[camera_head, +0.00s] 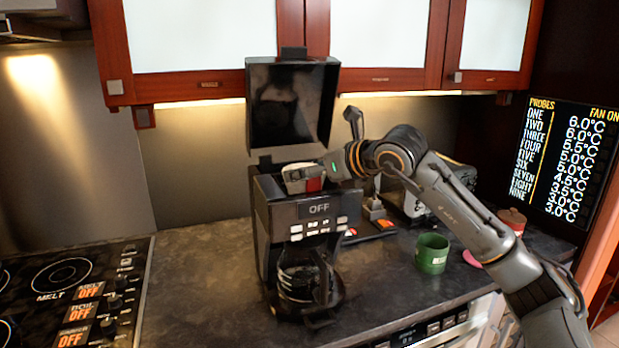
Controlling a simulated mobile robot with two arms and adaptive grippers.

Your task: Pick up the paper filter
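A black coffee maker (262,225) stands on the counter with its lid (290,110) raised; its display reads OFF. A glass carafe (298,282) sits in its lower part. A whitish piece, which looks like the paper filter (296,176), shows at the open top. My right arm reaches in from the right, and its gripper (318,178) is at that open top, beside or touching the whitish piece. The fingertips are small and partly hidden, so I cannot tell whether they are closed on it. My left gripper is not in view.
A green mug (432,254) and a pink item (472,258) stand right of the coffee maker. A dark appliance (462,175) is behind my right arm. The cooktop (70,290) is at the left, with bare counter (200,270) between. Cabinets (205,85) hang above.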

